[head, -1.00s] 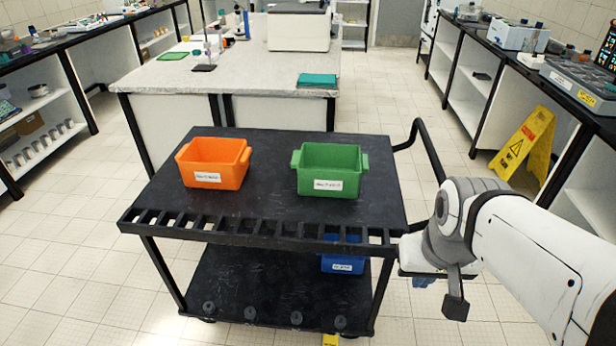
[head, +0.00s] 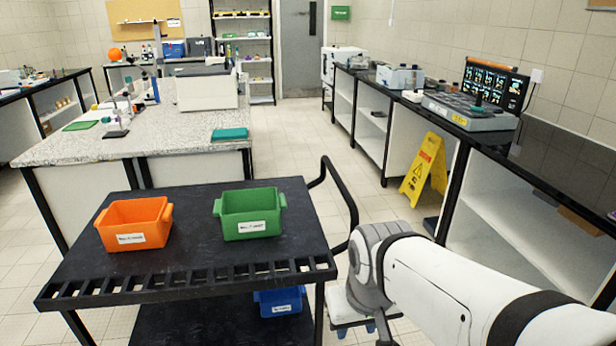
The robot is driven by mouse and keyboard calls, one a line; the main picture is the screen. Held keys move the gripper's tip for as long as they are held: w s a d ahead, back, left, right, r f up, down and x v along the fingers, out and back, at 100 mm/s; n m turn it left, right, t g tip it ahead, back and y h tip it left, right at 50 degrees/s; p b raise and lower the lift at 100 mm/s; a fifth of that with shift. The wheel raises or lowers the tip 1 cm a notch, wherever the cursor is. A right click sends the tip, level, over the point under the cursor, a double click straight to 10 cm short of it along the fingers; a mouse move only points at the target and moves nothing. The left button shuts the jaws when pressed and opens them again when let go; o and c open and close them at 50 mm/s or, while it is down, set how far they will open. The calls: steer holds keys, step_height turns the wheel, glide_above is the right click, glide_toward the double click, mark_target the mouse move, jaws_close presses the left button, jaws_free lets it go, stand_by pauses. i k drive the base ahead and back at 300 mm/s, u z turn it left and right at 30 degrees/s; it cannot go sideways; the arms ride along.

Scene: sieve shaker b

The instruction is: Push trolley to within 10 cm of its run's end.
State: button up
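The black trolley (head: 200,236) stands in front of me, with a slotted near edge and a lower shelf. Its top carries an orange bin (head: 134,224) on the left and a green bin (head: 250,213) on the right. A blue bin (head: 279,301) is on the lower shelf. The trolley's curved black handle (head: 343,193) rises at its right side. My arm reaches in from the right, and its end is low beside the trolley's right near corner. The gripper's fingers are hidden behind the arm and cut by the frame's lower edge, so I cannot tell contact.
A speckled-top island bench (head: 180,131) stands just beyond the trolley. A yellow wet-floor sign (head: 424,170) stands by the right-hand bench (head: 481,145). The tiled floor (head: 318,144) between island and right bench is clear. A grey door (head: 302,52) is at the back.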

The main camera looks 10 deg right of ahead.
mark_target(212, 312)
steer(key=k, duration=0.95)
steer(key=z, duration=0.75)
steer(key=i, duration=2.45)
steer(key=u, duration=0.7)
steer(key=k, duration=0.65)
steer(key=u, duration=0.2)
steer(key=i, duration=0.7)
steer(key=z, duration=0.15)
